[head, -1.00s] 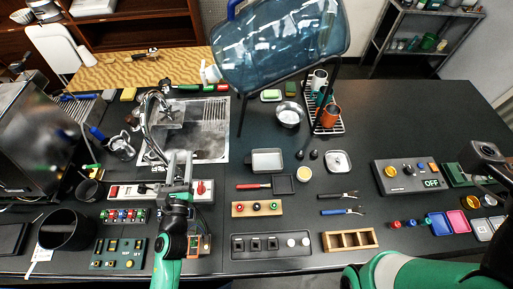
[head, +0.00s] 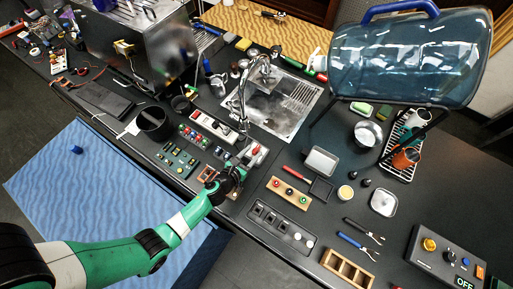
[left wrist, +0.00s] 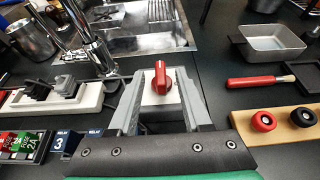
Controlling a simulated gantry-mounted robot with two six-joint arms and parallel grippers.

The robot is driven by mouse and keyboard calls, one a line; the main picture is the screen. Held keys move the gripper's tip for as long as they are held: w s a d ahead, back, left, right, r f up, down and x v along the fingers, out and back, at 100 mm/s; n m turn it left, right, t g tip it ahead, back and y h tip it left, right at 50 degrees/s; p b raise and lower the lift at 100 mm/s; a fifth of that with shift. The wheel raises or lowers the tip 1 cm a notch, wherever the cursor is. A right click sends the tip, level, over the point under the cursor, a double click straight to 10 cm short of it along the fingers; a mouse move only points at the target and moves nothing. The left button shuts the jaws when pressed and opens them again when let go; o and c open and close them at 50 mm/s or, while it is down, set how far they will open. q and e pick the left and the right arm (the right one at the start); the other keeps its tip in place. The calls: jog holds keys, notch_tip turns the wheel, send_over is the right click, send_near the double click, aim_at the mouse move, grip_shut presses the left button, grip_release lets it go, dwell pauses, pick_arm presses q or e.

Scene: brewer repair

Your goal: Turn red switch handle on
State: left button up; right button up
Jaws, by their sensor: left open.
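In the head view the red handle (head: 256,150) shows small, close to my left gripper (head: 246,158). In the left wrist view the two grey fingers of my left gripper (left wrist: 160,98) are apart, one on each side of the handle. The gripper is open, with gaps visible between the fingers and the handle. Whether a fingertip touches the handle cannot be told. My right gripper is not in view.
A metal sink with a tall faucet (head: 243,95) stands just behind the switch. A wooden block with knobs (head: 289,193) and a red-handled brush (left wrist: 257,81) lie to the right.

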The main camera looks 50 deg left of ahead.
aim_at(256, 149)
pick_arm(q)
jog(key=b+x, duration=0.1)
jog(key=x, duration=0.2)
jog(key=shift+w+f, duration=0.1)
jog(key=shift+w, duration=0.15)
grip_shut()
